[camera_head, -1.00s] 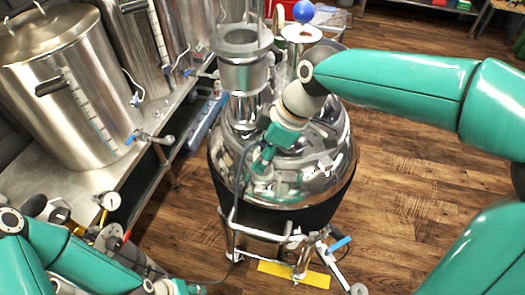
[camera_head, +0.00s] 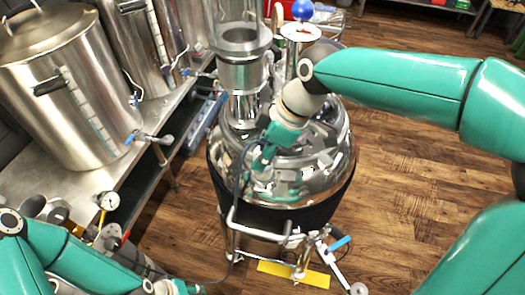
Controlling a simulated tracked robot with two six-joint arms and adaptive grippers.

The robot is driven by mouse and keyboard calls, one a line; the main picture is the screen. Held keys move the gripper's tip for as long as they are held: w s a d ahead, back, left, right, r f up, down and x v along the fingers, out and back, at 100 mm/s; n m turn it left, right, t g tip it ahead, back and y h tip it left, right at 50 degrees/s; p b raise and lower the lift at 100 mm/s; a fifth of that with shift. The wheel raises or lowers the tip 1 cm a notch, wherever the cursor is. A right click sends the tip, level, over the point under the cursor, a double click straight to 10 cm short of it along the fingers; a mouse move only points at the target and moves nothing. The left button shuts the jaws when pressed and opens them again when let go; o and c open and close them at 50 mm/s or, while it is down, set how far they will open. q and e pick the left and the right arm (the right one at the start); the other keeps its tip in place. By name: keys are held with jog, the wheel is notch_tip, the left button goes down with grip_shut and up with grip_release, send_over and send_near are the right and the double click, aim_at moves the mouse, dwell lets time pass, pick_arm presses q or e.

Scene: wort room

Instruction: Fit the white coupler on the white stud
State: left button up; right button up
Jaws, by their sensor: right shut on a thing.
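My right gripper (camera_head: 259,161) reaches down over the shiny steel tank (camera_head: 315,165). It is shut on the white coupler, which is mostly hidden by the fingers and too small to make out. A thin dark line (camera_head: 238,205) runs down from the gripper along the front of the tank and off to the lower left. I cannot pick out the white stud among the bright reflections on the tank. My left gripper (camera_head: 185,288) is at the bottom edge, partly cut off, and its fingers do not show clearly.
Steel kettles (camera_head: 60,90) stand on the bench at left. A blue-handled valve (camera_head: 338,243) is at the tank's foot. The wooden floor at right is clear.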

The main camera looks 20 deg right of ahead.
jog(key=shift+f+b, duration=0.45)
jog(key=shift+f, duration=0.05)
jog(key=o, duration=0.9)
jog(key=p+v, duration=0.7)
jog(key=v, duration=0.4)
dwell(0.3)
dwell(0.5)
